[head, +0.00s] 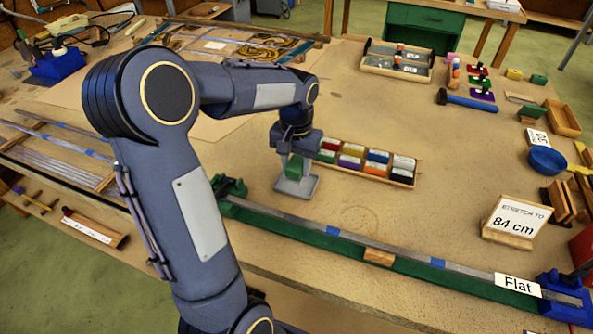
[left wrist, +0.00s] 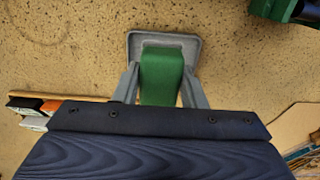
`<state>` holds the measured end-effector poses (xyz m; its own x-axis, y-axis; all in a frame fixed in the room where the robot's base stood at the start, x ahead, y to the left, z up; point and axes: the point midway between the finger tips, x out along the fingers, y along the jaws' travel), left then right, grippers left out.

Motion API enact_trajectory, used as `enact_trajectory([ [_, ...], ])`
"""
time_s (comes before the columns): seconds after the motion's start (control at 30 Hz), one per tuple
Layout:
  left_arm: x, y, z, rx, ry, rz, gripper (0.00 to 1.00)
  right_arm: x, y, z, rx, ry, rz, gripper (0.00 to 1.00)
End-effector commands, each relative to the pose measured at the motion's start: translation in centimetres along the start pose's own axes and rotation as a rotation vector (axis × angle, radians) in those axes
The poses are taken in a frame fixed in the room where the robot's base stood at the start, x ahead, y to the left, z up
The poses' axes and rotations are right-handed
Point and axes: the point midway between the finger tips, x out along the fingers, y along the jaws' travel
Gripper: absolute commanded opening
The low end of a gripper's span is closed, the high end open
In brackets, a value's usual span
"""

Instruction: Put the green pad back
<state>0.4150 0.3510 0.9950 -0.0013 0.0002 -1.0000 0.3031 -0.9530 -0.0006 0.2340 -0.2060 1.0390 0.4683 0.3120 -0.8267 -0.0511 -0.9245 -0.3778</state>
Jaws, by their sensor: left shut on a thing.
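The green pad (head: 295,168) is between the fingers of my left gripper (head: 296,172). It also shows in the left wrist view (left wrist: 162,76), gripped from both sides. My left gripper is shut on it, over a small grey tray (head: 303,189). The tray's rim shows beyond the pad in the left wrist view (left wrist: 188,42). I cannot tell whether the pad touches the tray. A wooden rack (head: 388,179) with several coloured pads stands just right of the gripper. My right gripper is out of view.
A long green stretching bench (head: 330,246) with a metal strip runs in front of the gripper. A sign reading "84 cm" (head: 515,218) stands at right. A blue-handled hammer (head: 467,100) lies further back. The table between rack and sign is clear.

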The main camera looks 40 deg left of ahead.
Motion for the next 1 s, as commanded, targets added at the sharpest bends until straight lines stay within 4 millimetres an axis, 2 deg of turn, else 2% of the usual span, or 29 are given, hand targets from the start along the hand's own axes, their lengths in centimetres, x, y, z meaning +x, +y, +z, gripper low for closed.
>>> enact_trajectory([
  [0.27, 2.2, -0.6, -1.7, 0.0, -0.004, 0.0, 0.19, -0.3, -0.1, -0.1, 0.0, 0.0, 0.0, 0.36],
  [0.43, 4.6, -0.5, -1.6, 0.0, -0.002, 0.0, 0.19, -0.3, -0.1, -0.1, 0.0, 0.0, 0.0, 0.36],
  [0.87, 5.4, -0.5, -1.6, 0.001, 0.0, 0.0, 0.19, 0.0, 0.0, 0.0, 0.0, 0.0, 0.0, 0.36],
  [0.9, 5.4, -0.5, -1.6, 0.001, 0.0, 0.0, 0.39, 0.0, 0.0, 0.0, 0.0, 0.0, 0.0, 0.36],
  [1.0, 5.3, -0.5, -1.6, 0.001, 0.0, 0.0, 0.52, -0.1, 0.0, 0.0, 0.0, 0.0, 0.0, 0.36],
])
